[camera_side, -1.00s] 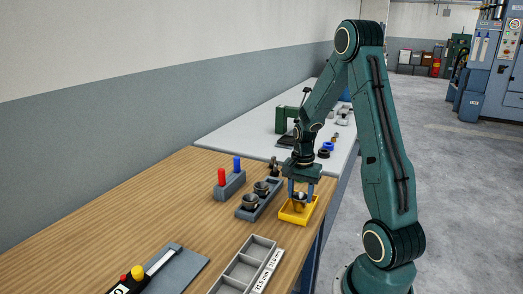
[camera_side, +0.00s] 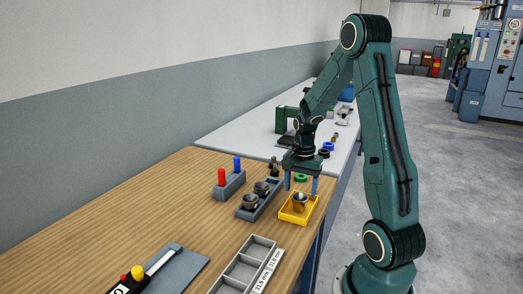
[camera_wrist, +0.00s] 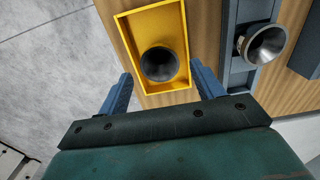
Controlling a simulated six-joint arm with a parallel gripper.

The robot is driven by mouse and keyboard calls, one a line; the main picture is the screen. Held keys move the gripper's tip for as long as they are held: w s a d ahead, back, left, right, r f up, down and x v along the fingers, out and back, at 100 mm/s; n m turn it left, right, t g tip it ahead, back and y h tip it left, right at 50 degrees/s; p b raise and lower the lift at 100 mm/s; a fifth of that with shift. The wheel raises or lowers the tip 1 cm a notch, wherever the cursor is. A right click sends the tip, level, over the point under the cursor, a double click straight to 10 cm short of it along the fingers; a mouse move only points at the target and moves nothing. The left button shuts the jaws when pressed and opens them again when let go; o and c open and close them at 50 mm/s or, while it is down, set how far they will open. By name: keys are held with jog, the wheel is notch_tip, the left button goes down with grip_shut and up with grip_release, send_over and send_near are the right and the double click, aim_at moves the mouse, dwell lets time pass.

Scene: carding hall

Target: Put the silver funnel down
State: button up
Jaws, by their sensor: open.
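The silver funnel (camera_side: 299,201) stands in the yellow tray (camera_side: 286,217), wide mouth up. In the wrist view the funnel (camera_wrist: 159,64) shows as a dark round mouth inside the yellow tray (camera_wrist: 124,26), near its end closest to me. My gripper (camera_side: 301,185) is above the tray with its blue fingers spread wide. In the wrist view my gripper (camera_wrist: 164,88) has one finger on each side of the funnel, apart from it, and holds nothing.
A grey rack (camera_side: 244,214) with two more funnels stands left of the tray; one funnel (camera_wrist: 264,43) shows in the wrist view. A block with red and blue pegs (camera_side: 230,185) is farther left. A grey compartment tray (camera_side: 232,275) lies in front.

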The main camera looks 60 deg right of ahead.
notch_tip(320, 180, up, 10)
jog(key=shift+f, duration=0.2)
dwell(0.7)
jog(key=s+a+r+n+t, duration=0.1)
jog(key=a+r+n, duration=0.25)
jog(key=a, duration=0.35)
jog(key=a+r+n+t+h, duration=0.1)
jog(key=a+r+n, duration=0.2)
jog(key=a+n, duration=0.25)
jog(key=s+a+r+n+t, duration=0.1)
jog(key=a+r+n+t, duration=0.15)
jog(key=a, duration=0.55)
jog(key=s+a+n+t+y, duration=0.1)
jog(key=s+a+n, duration=0.4)
jog(key=a+n, duration=0.1)
jog(key=shift+s+r, duration=0.2)
jog(key=shift+s, duration=0.15)
jog(key=shift+n, duration=0.25)
